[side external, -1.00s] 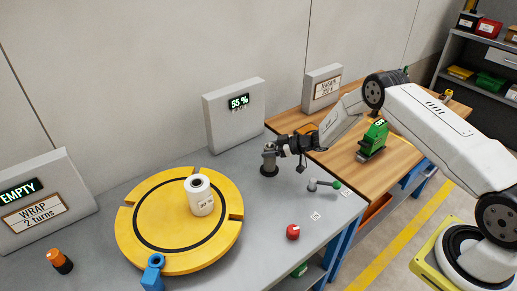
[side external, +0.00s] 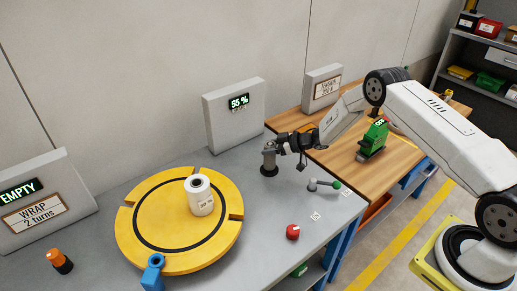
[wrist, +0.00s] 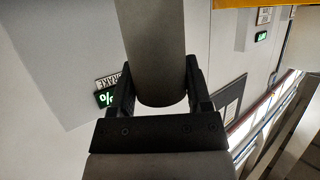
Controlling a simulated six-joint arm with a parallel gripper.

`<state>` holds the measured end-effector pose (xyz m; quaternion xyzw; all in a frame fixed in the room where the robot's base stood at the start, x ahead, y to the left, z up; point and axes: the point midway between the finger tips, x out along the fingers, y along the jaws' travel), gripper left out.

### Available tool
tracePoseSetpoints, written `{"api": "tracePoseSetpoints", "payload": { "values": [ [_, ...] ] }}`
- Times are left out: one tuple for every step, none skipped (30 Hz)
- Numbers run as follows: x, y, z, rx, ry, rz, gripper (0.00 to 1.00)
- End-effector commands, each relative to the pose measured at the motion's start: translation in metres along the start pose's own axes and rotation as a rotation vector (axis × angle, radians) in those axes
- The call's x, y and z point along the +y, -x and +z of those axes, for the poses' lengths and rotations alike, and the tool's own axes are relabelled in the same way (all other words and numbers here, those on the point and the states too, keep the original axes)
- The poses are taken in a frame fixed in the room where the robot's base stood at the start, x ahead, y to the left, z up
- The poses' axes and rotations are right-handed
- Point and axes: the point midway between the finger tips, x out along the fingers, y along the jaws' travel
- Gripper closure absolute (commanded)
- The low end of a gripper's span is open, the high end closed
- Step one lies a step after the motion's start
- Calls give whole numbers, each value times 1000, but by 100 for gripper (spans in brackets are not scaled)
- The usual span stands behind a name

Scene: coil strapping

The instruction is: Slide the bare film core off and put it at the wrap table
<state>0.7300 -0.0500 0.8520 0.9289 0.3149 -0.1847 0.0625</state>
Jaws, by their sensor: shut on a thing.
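The bare film core (side external: 269,160) is a grey-brown cylinder standing upright on a dark round base at the back of the grey table. My gripper (side external: 272,147) reaches it from the right and is shut on its upper part. In the wrist view the core (wrist: 156,50) sits between the two black fingers of my gripper (wrist: 158,92). I cannot tell whether a post is inside the core. The wrap table is not clearly marked; a sign reading "WRAP 2 turns" (side external: 36,212) stands at the left, under an "EMPTY" display.
A yellow turntable (side external: 140,240) with a white film roll (side external: 200,196) on it lies left of my gripper. A wooden bench (side external: 345,130) holds a green tool (side external: 373,140).

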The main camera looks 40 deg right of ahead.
Motion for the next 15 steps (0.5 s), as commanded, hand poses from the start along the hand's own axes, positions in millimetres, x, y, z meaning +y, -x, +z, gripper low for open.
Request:
{"api": "tracePoseSetpoints", "payload": {
  "values": [
    [0, 1, -2, 0, 0, 0, 100],
    [0, 1, -3, 0, 0, 0, 100],
    [0, 2, -5, 0, 1, 0, 100],
    [0, 2, -6, 0, 1, 0, 100],
    [0, 3, -7, 0, 1, 0, 100],
    [0, 3, -8, 0, 1, 0, 100],
    [0, 4, -9, 0, 1, 0, 100],
    [0, 4, -10, 0, 1, 0, 100],
    [0, 4, -11, 0, 1, 0, 100],
    [0, 5, -12, 0, 1, 0, 100],
    [0, 5, -13, 1, 1, 0, 100],
    [0, 6, -14, 1, 1, 0, 100],
    [0, 6, -16, 1, 1, 0, 100],
    [0, 7, -16, 0, 1, 0, 100],
    [0, 7, -18, 0, 1, 0, 100]
  ]
}}
